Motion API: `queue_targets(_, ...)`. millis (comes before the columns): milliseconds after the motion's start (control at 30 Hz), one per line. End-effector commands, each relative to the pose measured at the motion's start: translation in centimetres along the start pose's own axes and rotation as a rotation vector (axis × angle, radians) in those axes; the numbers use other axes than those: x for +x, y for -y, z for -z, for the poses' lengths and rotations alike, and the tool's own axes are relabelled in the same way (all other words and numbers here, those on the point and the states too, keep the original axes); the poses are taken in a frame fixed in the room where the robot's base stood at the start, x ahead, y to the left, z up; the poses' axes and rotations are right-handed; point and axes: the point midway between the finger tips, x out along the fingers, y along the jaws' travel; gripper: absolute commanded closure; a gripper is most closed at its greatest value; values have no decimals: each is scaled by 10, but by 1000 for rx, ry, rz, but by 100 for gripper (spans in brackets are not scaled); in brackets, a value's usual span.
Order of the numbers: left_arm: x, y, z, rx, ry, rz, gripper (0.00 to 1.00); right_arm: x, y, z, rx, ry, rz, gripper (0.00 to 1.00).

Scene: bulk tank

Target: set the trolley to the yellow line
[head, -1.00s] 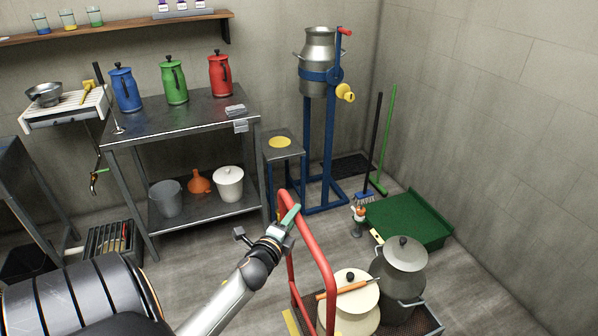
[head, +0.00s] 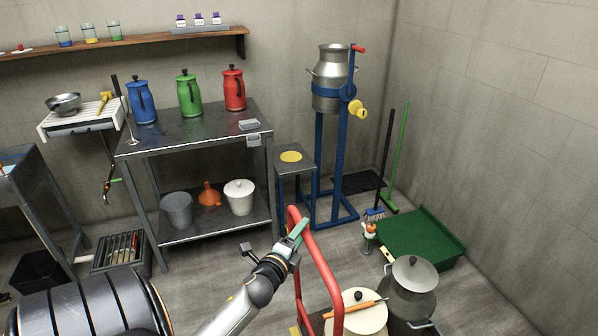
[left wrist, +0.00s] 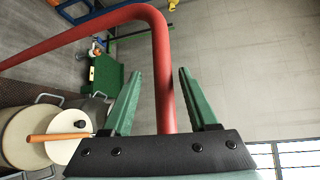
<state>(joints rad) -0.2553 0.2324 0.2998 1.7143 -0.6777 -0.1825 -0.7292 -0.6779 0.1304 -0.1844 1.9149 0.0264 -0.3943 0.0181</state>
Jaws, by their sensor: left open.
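The trolley has a red tubular handle (head: 318,255) and a dark deck, partly cut off at the bottom of the head view. A cream lidded pot (head: 362,318) with an orange-handled tool on its lid and a grey metal pot (head: 411,285) stand on it. My left gripper (head: 298,229) is open at the left side of the handle. In the left wrist view, its green fingers (left wrist: 158,80) lie on either side of the red bar (left wrist: 162,60); contact cannot be told. A sliver of yellow (head: 294,331) shows on the floor left of the trolley. My right gripper is out of view.
A green tray-like platform (head: 425,238) and a small bottle-like item (head: 369,237) are behind the trolley. A blue stand holding a metal churn (head: 332,85), a small stool (head: 293,175) and a steel table (head: 195,135) line the back. The right wall is close.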

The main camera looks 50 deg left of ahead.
Motion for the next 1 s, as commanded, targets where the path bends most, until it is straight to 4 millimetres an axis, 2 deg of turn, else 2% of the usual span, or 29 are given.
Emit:
queue_targets(167, -7, 0, 1, -1, -2, 1, 41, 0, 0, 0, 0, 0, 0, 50)
queue_targets(267, -21, 0, 1, -1, -1, 0, 41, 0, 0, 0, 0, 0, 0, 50)
queue_targets(700, -105, -1, 0, 0, 1, -2, 41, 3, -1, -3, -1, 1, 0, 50)
queue_targets(833, -119, -1, 0, -1, 2, -2, 41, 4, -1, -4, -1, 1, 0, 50)
queue_targets(1000, -125, 0, -1, 0, 1, 0, 41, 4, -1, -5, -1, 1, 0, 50)
